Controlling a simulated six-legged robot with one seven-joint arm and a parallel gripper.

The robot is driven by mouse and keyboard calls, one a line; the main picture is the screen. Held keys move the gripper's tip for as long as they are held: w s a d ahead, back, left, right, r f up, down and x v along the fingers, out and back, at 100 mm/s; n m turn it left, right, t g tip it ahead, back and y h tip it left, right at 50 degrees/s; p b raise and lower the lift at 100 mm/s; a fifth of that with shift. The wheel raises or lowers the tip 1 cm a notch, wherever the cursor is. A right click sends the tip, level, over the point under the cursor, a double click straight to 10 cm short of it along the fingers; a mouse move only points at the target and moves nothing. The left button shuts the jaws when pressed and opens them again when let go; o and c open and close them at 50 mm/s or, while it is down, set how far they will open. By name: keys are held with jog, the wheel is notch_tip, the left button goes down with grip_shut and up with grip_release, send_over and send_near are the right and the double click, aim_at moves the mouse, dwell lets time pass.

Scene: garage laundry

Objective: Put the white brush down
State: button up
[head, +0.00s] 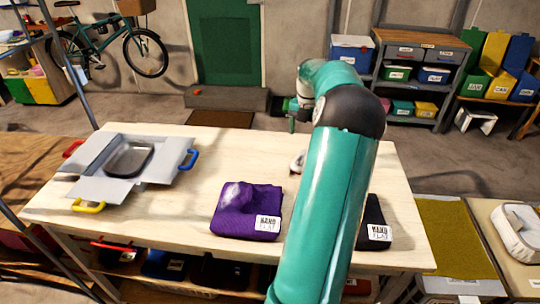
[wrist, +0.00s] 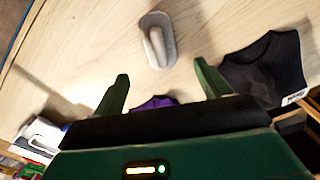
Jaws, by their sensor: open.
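The white brush (wrist: 157,42) lies on the pale wooden table, ahead of my fingertips in the wrist view. In the head view only a small part of the brush (head: 297,161) shows beside my arm, which hides the rest. My gripper (wrist: 163,82) is open, with its two green fingers spread apart and nothing between them. It is above the table, clear of the brush.
A purple folded cloth (head: 245,208) and a black folded cloth (head: 373,222) lie near the table's front edge. A grey open box (head: 95,160) with coloured handles holds a metal tray at left. The tabletop (head: 215,150) between box and brush is clear.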

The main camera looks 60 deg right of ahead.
jog(key=w+a+r+m+h, duration=0.15)
jog(key=w+a+r, duration=0.25)
jog(key=a, duration=0.6)
jog(key=w+a+r+m+t, duration=0.1)
jog(key=w+a+r+m, duration=0.25)
jog(key=a, duration=0.75)
jog(key=w+a+r+m+h, duration=0.15)
jog(key=w+a+r, duration=0.3)
jog(key=a, duration=0.55)
jog(key=s+a+m+t+y, duration=0.1)
jog(key=s+a+m, duration=0.3)
jog(key=a, duration=0.5)
jog(key=s+a+f+m+t+y, duration=0.1)
jog(key=s+a+m, duration=0.3)
jog(key=a, duration=0.5)
jog(key=s+a+m+t+y, duration=0.1)
jog(key=s+a+m, duration=0.3)
jog(key=a, duration=0.5)
jog(key=shift+s+f+t, duration=0.2)
jog(key=shift+s+t, duration=0.1)
jog(key=shift+t, duration=0.5)
